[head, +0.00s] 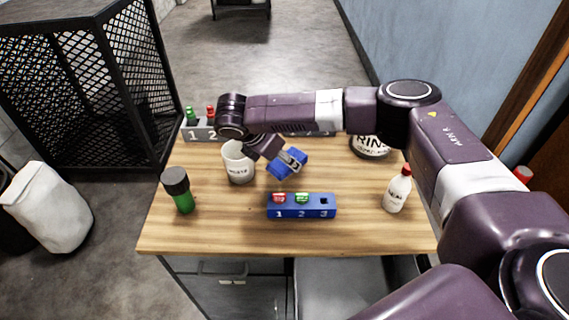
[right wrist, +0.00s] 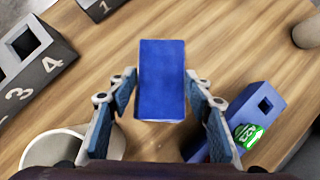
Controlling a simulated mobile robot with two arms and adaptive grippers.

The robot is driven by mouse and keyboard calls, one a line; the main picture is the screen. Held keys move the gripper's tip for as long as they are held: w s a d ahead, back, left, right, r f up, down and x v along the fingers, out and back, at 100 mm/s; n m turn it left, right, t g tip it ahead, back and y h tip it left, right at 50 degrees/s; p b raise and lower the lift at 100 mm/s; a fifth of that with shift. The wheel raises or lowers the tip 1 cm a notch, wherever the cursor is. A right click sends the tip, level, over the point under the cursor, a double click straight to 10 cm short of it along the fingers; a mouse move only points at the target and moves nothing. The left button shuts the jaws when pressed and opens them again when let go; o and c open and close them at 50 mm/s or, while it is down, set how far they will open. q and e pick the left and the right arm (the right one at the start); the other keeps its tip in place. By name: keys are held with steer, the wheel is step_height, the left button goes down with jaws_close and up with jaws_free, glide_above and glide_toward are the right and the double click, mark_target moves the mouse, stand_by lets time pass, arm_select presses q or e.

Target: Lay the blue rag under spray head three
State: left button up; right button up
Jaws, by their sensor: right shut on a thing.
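The blue rag (right wrist: 162,80) shows in the right wrist view as a plain, flat-faced blue rectangle between my right gripper's fingers (right wrist: 162,100). In the head view my right gripper (head: 291,160) is shut on it above the middle of the table, behind the blue block. The blue block (head: 302,212) is numbered 1, 2, 3. A red piece (head: 279,198) sits at 1, a green piece (head: 302,198) at 2, and 3 is an open square hole. The grey numbered rack (head: 197,133) stands at the back, partly hidden by my arm. My left gripper is out of view.
A white cup (head: 238,165) stands left of my right gripper. A green bottle with black cap (head: 180,192) is at front left. A white red-capped bottle (head: 397,192) and a rinse container (head: 370,147) are at right. The wooden table's (head: 220,225) front strip is clear.

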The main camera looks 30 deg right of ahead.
steer(key=shift+f, duration=1.3)
steer(key=o, duration=1.2)
steer(key=shift+c, duration=0.2)
